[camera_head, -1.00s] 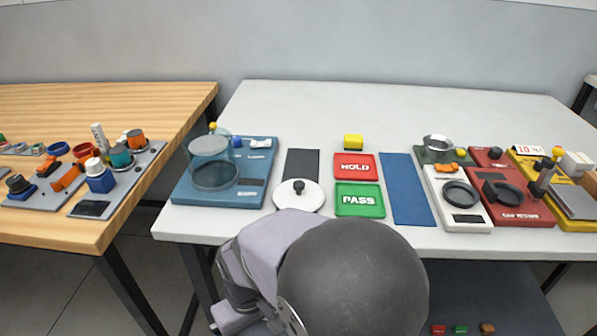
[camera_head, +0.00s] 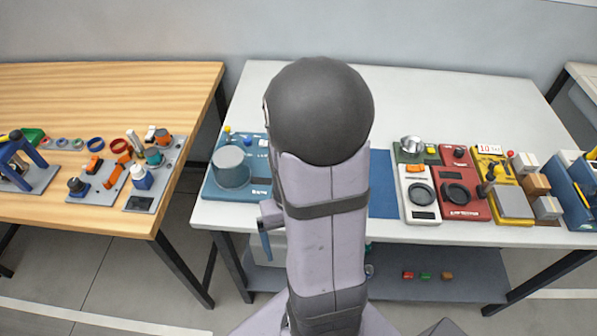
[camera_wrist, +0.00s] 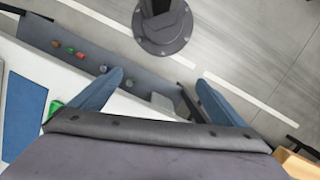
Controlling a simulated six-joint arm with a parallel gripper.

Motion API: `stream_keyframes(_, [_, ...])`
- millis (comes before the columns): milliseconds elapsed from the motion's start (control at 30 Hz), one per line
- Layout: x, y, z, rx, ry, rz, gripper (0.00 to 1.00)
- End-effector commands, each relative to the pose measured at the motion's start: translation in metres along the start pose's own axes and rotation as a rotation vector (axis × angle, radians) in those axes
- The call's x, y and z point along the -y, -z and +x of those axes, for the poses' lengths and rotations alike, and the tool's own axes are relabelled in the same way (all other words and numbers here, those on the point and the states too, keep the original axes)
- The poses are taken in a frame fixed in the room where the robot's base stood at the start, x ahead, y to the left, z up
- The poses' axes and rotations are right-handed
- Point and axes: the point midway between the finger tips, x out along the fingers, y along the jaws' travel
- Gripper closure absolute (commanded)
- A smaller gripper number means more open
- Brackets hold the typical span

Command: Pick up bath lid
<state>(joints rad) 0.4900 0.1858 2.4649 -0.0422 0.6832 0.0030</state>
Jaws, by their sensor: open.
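The bath lid is not visible now; my own arm covers the part of the white table where a white disc with a black knob lay earlier. The bath (camera_head: 231,168), a clear grey cylinder on a blue base, stands at the left of the white table. In the wrist view my gripper (camera_wrist: 159,80) has its two blue fingers wide apart with nothing between them. It points down over the table's front edge, the lower shelf and the floor. In the head view, one blue finger shows left of my arm, near the front edge.
The blue mat (camera_head: 383,185) lies right of my arm; it also shows in the wrist view (camera_wrist: 24,117). A white device (camera_head: 420,193) and a red device (camera_head: 463,185) stand farther right. The lower shelf (camera_head: 450,285) holds small coloured blocks. A wooden table (camera_head: 100,95) stands left across a gap.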

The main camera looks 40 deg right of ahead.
Motion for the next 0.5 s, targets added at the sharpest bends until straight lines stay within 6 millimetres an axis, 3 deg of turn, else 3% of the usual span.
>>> stream_keyframes(33, [-0.007,-0.001,-0.027,-0.002,0.0,0.02,0.05])
stream_keyframes(200, [-0.028,0.019,-0.062,-0.051,-0.012,0.084,0.05])
stream_keyframes(233, [-0.033,0.029,-0.067,-0.075,-0.018,0.098,0.05])
stream_keyframes(300, [-0.042,0.078,-0.062,-0.209,-0.036,0.141,0.05])
stream_keyframes(400, [-0.047,0.122,-0.082,-0.369,-0.032,0.208,0.05])
stream_keyframes(500, [-0.047,0.138,-0.088,-0.44,-0.011,0.274,0.05])
